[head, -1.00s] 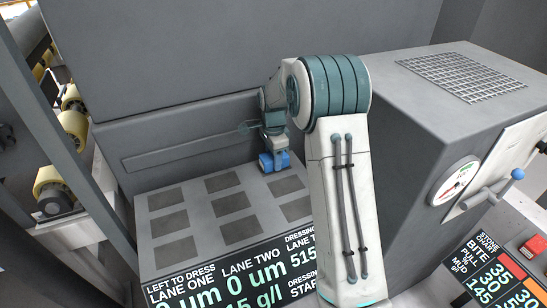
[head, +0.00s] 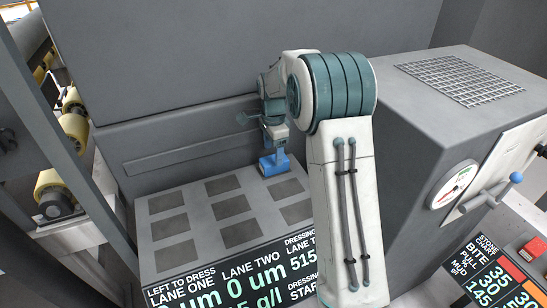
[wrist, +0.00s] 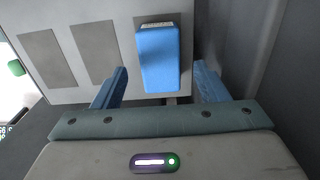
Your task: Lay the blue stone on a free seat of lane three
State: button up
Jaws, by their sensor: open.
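The blue stone (head: 271,168) lies at the back of lane three, the right-hand column of dark seats on the slab (head: 207,212). It covers most of the back seat there. My gripper (head: 275,148) is above the stone. In the wrist view its two blue fingers are apart, one on each side of the stone's near end, with gaps between. The two seats nearer the front of lane three (head: 287,187) look bare.
Lanes one and two show bare dark seats (head: 225,185). A grey wall (head: 190,150) stands close behind the slab. A grey cabinet with a grille (head: 460,75) and gauge (head: 455,183) stands right. Rollers (head: 73,127) are at left. A lettered display (head: 240,275) fronts the slab.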

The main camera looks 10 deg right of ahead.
aim_at(273, 159)
notch_tip(273, 159, up, 7)
jog(key=s+r+n+t, duration=0.1)
jog(key=s+r+n, duration=0.25)
jog(key=s, duration=0.45)
jog(key=s+r+n, duration=0.2)
jog(key=s+n, duration=0.2)
jog(key=s, duration=0.3)
jog(key=s+f+n, duration=0.2)
jog(key=s+n, duration=0.2)
jog(key=s, duration=0.4)
jog(key=s+f+n+t, duration=0.1)
jog(key=s+n, duration=0.3)
jog(key=s, duration=0.4)
jog(key=shift+s+f+p, duration=0.3)
jog(key=shift+f+p, duration=0.1)
jog(key=shift+f, duration=0.05)
